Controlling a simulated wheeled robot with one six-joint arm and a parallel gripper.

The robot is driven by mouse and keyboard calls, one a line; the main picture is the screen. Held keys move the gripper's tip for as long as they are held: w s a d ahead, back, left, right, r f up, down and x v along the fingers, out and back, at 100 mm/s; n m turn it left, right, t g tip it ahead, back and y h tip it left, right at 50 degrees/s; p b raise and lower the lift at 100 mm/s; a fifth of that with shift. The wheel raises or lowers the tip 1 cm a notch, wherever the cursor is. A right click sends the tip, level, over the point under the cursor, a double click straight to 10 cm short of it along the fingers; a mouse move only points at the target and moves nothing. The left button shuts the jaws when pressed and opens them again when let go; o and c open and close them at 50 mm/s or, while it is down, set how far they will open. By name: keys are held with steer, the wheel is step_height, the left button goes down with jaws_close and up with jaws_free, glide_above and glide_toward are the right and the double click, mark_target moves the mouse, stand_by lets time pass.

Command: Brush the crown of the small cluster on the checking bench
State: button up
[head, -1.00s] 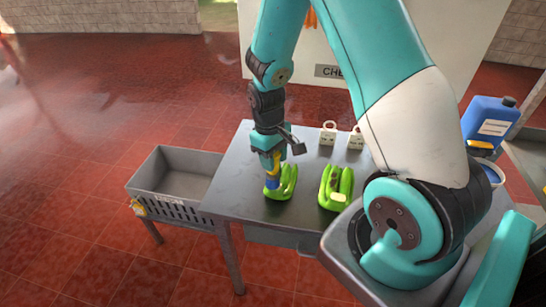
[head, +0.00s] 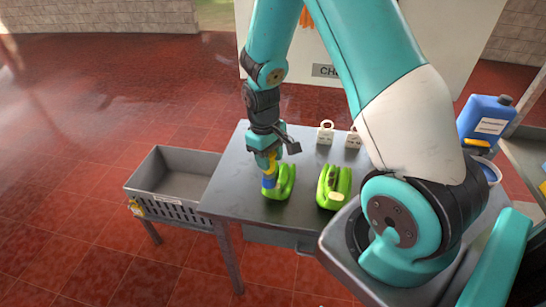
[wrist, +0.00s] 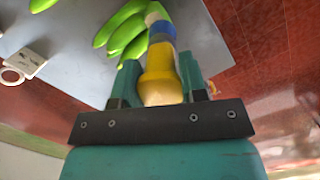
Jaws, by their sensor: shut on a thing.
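My gripper (head: 268,158) is shut on a brush (head: 268,182) with a yellow handle and a blue band, pointing down over the checking bench (head: 232,190). In the wrist view the brush (wrist: 158,62) runs out between the fingers to a pale end beside green bananas (wrist: 124,28). A second green cluster (head: 343,182) lies to the right, with a dark crown and a pale label.
A grey crate (head: 150,170) stands left of the bench. Two white tags or weights with rings (head: 325,134) stand at the bench's back. A blue jug (head: 485,120) is at the far right. Bare bench lies between crate and clusters.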

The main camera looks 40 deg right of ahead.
steer(key=shift+s, duration=0.1)
step_height(320, 180, up, 9)
steer(key=s+d+p, duration=0.1)
steer(key=p, duration=0.7)
steer(key=shift+s, duration=0.35)
stand_by(1.3)
steer(key=shift+d+f, duration=0.1)
steer(key=shift+f, duration=0.1)
steer(key=shift+w+a+f+b, duration=0.1)
steer(key=shift+w+f+b, duration=0.05)
steer(key=shift+f+b, duration=1)
steer(key=shift+w+a+f+b, duration=0.1)
steer(key=shift+f+b, duration=0.75)
steer(key=shift+f, duration=0.55)
steer(key=shift+w+a+f+b, duration=0.1)
steer(key=shift+w+f+b, duration=0.05)
steer(key=shift+f+b, duration=1)
steer(key=shift+f, duration=0.65)
